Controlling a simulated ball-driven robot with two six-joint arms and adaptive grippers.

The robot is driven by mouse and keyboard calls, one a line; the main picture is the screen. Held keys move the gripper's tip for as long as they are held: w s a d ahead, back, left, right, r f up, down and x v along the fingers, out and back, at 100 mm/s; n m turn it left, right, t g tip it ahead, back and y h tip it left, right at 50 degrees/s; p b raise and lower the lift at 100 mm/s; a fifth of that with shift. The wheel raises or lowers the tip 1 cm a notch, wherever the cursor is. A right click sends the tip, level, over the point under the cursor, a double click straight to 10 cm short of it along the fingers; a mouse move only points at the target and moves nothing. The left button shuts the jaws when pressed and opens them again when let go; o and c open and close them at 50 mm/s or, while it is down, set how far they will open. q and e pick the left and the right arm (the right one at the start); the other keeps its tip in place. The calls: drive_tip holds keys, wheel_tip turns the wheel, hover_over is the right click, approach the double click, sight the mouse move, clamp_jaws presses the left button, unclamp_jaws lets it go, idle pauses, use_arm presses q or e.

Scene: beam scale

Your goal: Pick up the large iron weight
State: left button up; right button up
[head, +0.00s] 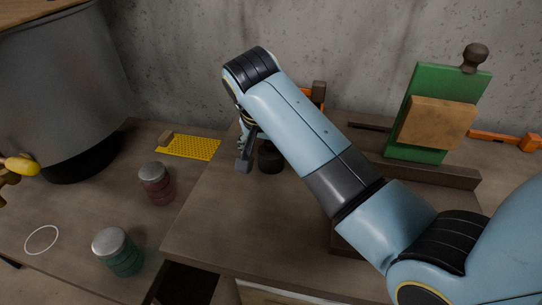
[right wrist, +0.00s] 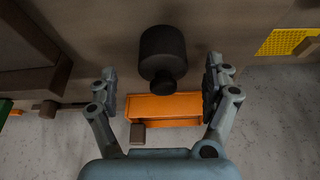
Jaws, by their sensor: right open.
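The large iron weight, a dark cylinder with a narrower knob, stands on the wooden worktop. In the right wrist view the weight (right wrist: 163,52) lies between and just beyond the two fingertips of my right gripper (right wrist: 160,76), which is open with a gap on both sides. In the head view the weight (head: 270,157) is partly hidden behind my right arm, and my right gripper (head: 247,158) is beside it, with one finger showing to its left. My left gripper is not in view.
An orange object (right wrist: 160,108) lies close by the weight. A green board (head: 412,112) with a wooden block stands at right. Two lidded jars, one red (head: 157,187) and one green (head: 124,262), stand left. A large grey pot (head: 60,85) and yellow mat (head: 190,147) are behind.

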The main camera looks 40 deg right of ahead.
sight(270, 150)
drive_tip(key=x, duration=0.3)
drive_tip(key=b+x, duration=0.1)
drive_tip(key=x, duration=0.1)
drive_tip(key=shift+w+d, duration=0.25)
drive_tip(key=shift+w, duration=0.05)
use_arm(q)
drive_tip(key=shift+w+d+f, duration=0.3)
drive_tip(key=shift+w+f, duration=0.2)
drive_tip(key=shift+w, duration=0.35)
use_arm(e)
drive_tip(key=shift+r, duration=0.1)
drive_tip(key=c, duration=0.4)
clamp_jaws()
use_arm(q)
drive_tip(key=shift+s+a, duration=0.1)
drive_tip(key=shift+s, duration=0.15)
